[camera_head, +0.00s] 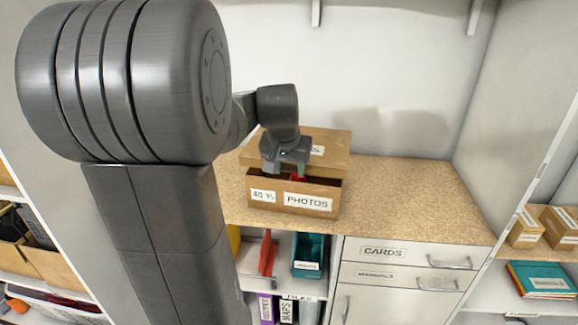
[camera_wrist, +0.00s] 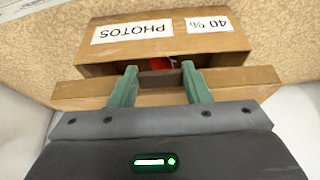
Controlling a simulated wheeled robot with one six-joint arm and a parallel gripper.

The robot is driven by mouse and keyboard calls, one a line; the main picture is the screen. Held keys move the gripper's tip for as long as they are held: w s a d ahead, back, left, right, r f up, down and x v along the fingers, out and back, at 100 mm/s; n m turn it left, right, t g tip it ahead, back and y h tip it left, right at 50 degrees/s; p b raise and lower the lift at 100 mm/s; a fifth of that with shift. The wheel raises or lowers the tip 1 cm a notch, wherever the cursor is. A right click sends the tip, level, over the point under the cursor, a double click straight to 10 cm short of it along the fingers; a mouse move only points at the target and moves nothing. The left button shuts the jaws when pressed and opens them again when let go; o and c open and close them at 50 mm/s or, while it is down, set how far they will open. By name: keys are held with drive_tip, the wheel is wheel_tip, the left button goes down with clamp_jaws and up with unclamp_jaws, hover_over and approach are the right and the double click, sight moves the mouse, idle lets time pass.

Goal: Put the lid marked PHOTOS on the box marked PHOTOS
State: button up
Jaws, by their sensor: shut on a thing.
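The cardboard box marked PHOTOS (camera_head: 265,207) stands on the speckled counter, its front label facing out beside a "40 %" label. In the wrist view the box (camera_wrist: 210,50) shows upside down, with its top partly open and something red inside. The brown lid (camera_head: 335,148) is above and behind the box opening; its label is mostly hidden by my gripper, only a final S showing. My gripper (camera_head: 284,169) is shut on the lid's dark grip piece, between the green fingers (camera_wrist: 160,82). The lid (camera_wrist: 245,80) spans behind the fingers. I cannot tell whether it touches the box.
The counter (camera_head: 405,195) is clear to the right of the box. Drawers marked CARDS (camera_head: 400,252) and MANUALS (camera_head: 385,276) are below. A teal bin (camera_head: 308,255) and binders sit in the lower shelf. Small boxes (camera_head: 555,225) stand in the right bay. A wall is behind.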

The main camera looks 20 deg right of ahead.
drive_tip(key=shift+f+b, duration=2.05)
drive_tip(key=shift+f, duration=0.9)
drive_tip(key=o, duration=1.1)
drive_tip(key=v, duration=1.4)
